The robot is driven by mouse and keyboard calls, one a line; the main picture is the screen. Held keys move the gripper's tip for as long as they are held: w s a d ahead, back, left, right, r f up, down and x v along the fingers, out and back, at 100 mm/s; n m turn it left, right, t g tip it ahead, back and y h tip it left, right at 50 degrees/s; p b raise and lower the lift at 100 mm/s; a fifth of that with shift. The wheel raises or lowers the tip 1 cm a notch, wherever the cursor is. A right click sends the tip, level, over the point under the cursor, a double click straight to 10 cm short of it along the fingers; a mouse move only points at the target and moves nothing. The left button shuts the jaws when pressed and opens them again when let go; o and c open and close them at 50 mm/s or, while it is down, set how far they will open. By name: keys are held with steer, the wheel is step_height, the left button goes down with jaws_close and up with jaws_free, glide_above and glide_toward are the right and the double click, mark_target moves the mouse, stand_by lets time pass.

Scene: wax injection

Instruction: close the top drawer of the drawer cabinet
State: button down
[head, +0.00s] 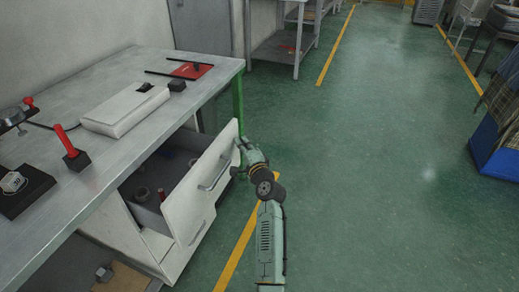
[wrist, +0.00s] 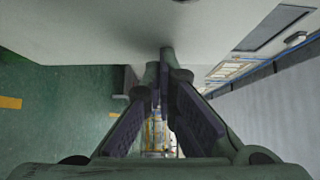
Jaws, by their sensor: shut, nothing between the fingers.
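The white drawer cabinet (head: 118,222) stands under the grey workbench. Its top drawer (head: 205,190) is pulled well out, with a bar handle (head: 213,177) on its front and a few small dark parts inside. My gripper (head: 241,143) is at the outer face of the drawer front, near its far end, beyond the handle. In the wrist view the fingertips (wrist: 166,54) come together with nothing between them, right by a pale surface that looks like the drawer front (wrist: 150,25). I cannot tell whether they touch it.
The workbench top (head: 115,75) holds a white box (head: 125,108), a red-handled tool (head: 68,145) and a black block with a round item (head: 25,188). Green floor (head: 370,160) to the right is clear.

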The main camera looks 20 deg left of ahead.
steer(key=a, duration=0.5)
steer(key=a+p, duration=0.1)
steer(key=a, duration=1.1)
steer(key=shift+w+a, duration=0.15)
steer(key=shift+w, duration=0.15)
steer(key=shift+a, duration=0.1)
